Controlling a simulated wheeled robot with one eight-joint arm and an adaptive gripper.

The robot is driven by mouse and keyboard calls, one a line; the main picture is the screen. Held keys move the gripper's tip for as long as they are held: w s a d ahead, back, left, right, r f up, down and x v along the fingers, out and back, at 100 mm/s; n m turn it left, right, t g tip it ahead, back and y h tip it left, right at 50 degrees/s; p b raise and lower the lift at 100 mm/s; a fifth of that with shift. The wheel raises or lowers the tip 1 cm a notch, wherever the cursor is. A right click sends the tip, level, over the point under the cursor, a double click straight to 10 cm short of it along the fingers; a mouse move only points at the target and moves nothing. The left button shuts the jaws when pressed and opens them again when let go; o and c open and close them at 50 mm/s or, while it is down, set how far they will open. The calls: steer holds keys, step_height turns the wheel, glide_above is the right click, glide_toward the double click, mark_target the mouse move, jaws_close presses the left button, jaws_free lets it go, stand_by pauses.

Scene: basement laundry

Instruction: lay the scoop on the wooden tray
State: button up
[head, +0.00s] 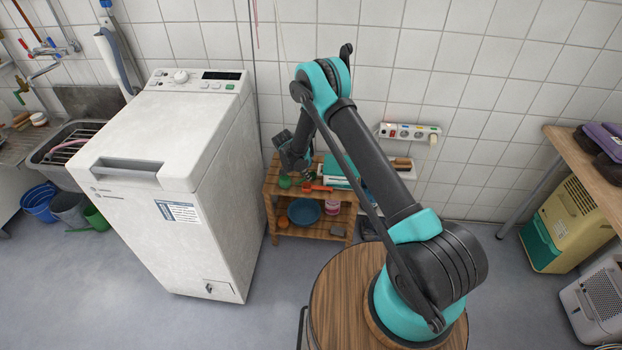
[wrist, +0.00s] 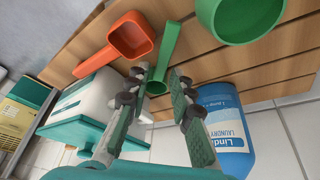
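An orange scoop (head: 318,188) with a square bowl lies on the slatted wooden top of a low shelf unit (head: 268,187). In the wrist view the orange scoop (wrist: 130,36) is at upper left, beyond the left finger. A green scoop-like piece (wrist: 168,48) with a straight handle lies beside it, in line with the gap between my fingers. My gripper (wrist: 160,75) is open, with space between its fingertips, and appears empty. In the head view my gripper (head: 298,168) is low over the shelf top. I cannot make out a wooden tray apart from the slatted top.
A green cup (wrist: 240,18), a blue laundry bottle (wrist: 226,125) and a white-and-teal box (wrist: 85,105) stand close around my gripper. A blue bowl (head: 304,211) is on the lower shelf. A white washing machine (head: 165,180) stands left of the shelf; a tiled wall is behind.

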steer(key=shift+x, duration=1)
jaws_close()
steer(key=shift+r, duration=0.1)
